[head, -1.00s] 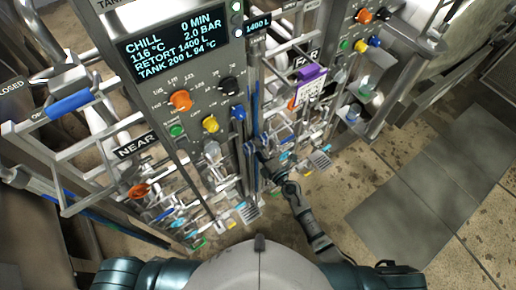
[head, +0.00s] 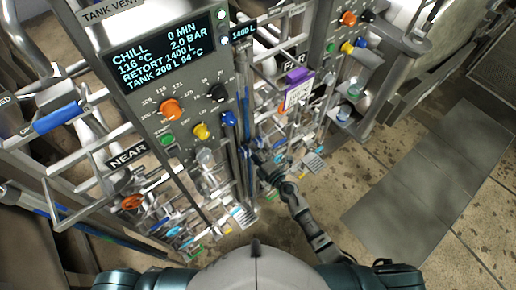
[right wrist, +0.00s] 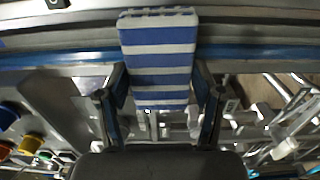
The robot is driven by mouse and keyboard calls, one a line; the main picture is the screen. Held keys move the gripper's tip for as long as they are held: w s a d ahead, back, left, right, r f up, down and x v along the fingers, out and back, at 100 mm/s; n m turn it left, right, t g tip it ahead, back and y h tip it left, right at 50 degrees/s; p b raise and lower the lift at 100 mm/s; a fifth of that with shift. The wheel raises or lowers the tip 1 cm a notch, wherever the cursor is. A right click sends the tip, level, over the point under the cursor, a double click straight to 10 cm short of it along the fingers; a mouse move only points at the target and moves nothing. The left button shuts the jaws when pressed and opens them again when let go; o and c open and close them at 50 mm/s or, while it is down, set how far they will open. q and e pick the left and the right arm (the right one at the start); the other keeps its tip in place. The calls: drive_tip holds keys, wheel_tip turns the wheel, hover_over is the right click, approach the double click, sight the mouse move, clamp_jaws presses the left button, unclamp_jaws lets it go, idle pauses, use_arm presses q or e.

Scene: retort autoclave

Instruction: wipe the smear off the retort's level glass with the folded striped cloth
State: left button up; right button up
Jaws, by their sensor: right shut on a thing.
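The folded blue-and-white striped cloth (right wrist: 160,62) is between the two fingers of my right gripper (right wrist: 162,98) in the right wrist view. The gripper is shut on it. Behind the cloth, the level glass (right wrist: 60,59) runs across that view as a long blue band; the cloth overlaps it, but I cannot tell whether they touch. In the head view, my right gripper (head: 254,152) is beside the lower part of the upright level glass (head: 243,100), right of the control panel. The cloth is not clear there. I see no smear; the cloth hides part of the glass. My left gripper is out of view.
The control panel (head: 185,90) with its display and coloured knobs stands left of the glass. A purple-topped tag (head: 298,90) hangs to the right. Pipes and valves crowd both sides, with a NEAR sign (head: 127,156) at left. The floor (head: 310,210) at lower right is open.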

drive_tip(key=shift+s+a, duration=0.4)
drive_tip(key=shift+a, duration=0.3)
drive_tip(key=shift+v, duration=0.85)
drive_tip(key=v, duration=0.3)
drive_tip(key=shift+s+d, duration=0.1)
drive_tip(key=shift+s, duration=0.2)
drive_tip(key=shift+s+d, duration=0.2)
drive_tip(key=shift+d, duration=0.1)
